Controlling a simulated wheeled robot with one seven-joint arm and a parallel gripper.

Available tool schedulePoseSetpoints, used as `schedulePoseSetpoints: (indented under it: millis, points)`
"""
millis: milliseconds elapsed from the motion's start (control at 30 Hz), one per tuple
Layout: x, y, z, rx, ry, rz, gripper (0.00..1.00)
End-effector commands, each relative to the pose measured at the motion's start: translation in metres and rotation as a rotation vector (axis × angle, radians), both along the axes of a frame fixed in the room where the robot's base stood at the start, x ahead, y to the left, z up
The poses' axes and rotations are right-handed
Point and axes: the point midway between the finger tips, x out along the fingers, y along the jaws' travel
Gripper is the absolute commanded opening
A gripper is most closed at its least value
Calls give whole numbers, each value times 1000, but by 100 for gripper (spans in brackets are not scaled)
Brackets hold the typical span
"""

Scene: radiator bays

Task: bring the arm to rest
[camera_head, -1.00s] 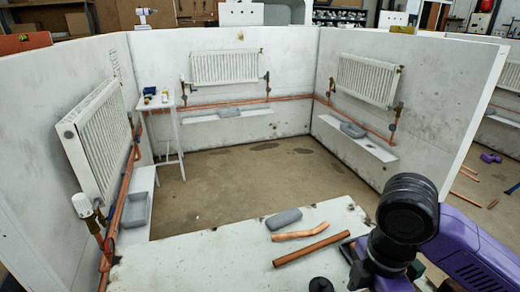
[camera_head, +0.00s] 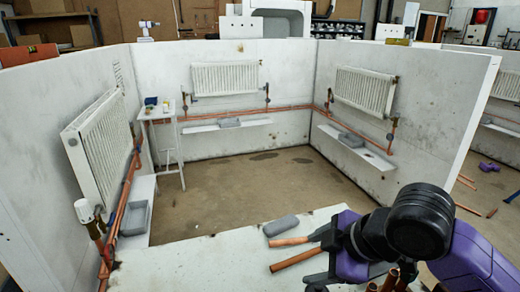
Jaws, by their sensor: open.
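My arm, purple with black joints, reaches in from the lower right over the near white bench top (camera_head: 190,262). My gripper (camera_head: 318,258) shows only partly, low over the bench at the copper pipes. Its dark fingers look apart, with nothing clearly held between them. A bent copper piece (camera_head: 288,241) and a straight copper pipe (camera_head: 293,258) lie there, their right ends hidden by the gripper and arm. I cannot tell whether the fingers touch them. A grey rounded block (camera_head: 280,225) lies just behind them.
White partition walls carry a left radiator (camera_head: 100,145), a back radiator (camera_head: 225,77) and a right radiator (camera_head: 365,91), with copper pipework below. A small white stand (camera_head: 160,113) is in the left back corner. The bay floor (camera_head: 245,185) is largely clear. Copper ends (camera_head: 388,282) show at the bottom edge.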

Motion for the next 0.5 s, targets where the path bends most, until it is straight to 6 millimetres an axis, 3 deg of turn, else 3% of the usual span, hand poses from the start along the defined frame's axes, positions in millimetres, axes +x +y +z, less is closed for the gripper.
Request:
schedulePoseSetpoints:
  millis: [100,233,367,500]
  points:
    - [18,34,32,203,-118,-52,69]
    - [32,63,76,461,-247,-123,69]
    - [38,74,120,725,-361,-211,69]
    - [36,65,152,970,-461,-319,69]
